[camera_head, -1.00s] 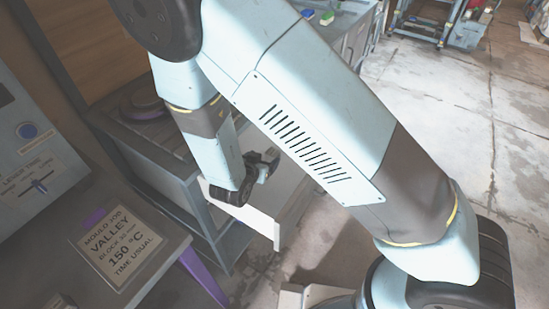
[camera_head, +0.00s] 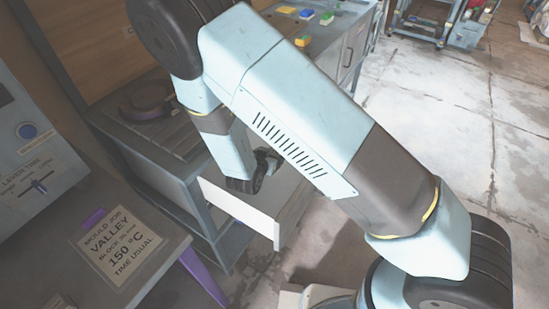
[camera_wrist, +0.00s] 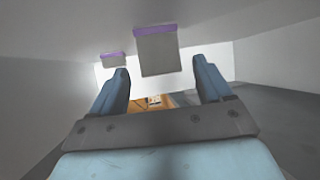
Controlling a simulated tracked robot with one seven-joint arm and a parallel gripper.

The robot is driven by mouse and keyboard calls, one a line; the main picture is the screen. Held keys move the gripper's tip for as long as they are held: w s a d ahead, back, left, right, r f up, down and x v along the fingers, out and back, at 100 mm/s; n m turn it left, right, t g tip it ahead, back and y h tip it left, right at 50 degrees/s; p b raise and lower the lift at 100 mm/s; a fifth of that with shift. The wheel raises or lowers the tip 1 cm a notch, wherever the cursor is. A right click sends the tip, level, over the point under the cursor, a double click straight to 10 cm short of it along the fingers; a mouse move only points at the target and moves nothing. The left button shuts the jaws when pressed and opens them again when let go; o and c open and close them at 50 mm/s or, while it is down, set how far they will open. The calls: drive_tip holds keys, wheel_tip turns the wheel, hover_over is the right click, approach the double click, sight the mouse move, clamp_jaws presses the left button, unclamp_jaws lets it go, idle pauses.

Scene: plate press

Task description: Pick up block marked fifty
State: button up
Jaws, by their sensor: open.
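My gripper (camera_head: 268,163) is at the open drawer, just behind its white front panel (camera_head: 238,212). In the wrist view my gripper (camera_wrist: 160,68) is open, its two blue fingers apart with nothing held. A grey block with a purple edge (camera_wrist: 157,52) shows ahead, between and beyond the fingertips. A second, smaller-looking grey block with a purple edge (camera_wrist: 113,60) is to its left. I can read no mark on either block, so I cannot tell which is marked fifty. The head view does not show these blocks; the drawer front and arm hide the inside.
The drawer's pale walls (camera_wrist: 275,48) are close around the gripper. A job sign (camera_head: 120,245) lies on the bench at left, beside a lever-time panel (camera_head: 38,180). Coloured pieces (camera_head: 305,41) lie on the far bench.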

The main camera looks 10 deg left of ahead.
drive_tip(key=c, duration=1.4)
drive_tip(key=shift+r, duration=0.1)
